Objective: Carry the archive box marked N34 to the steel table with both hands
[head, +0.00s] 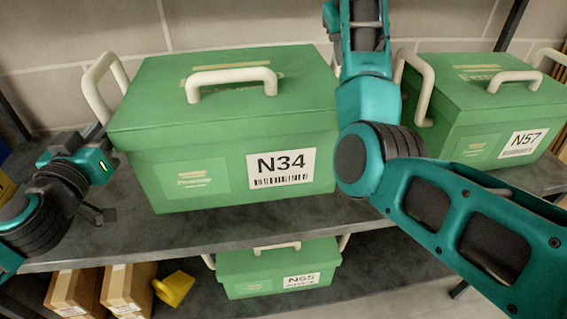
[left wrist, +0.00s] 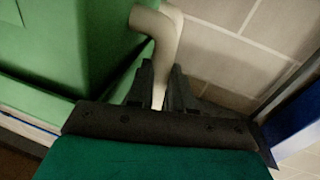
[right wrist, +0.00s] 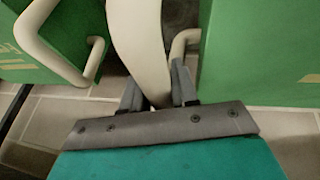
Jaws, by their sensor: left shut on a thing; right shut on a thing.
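The green archive box marked N34 (head: 232,135) is upright at the upper shelf, its labelled front facing me. I cannot tell whether it touches the shelf. My left gripper (head: 98,138) is at its left side. In the left wrist view the left fingers (left wrist: 160,88) are shut on the cream side handle (left wrist: 163,45). My right gripper is hidden in the head view. In the right wrist view its fingers (right wrist: 158,92) are shut on a cream handle (right wrist: 138,40), consistent with the box's right side handle, which my arm covers in the head view. The steel table is not in view.
A green box marked N57 (head: 478,140) stands close on the right of the upper shelf (head: 230,232). A green box marked N65 (head: 255,268), cardboard boxes (head: 125,290) and a yellow item (head: 174,289) are on the lower level. A brick wall (head: 240,22) stands behind.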

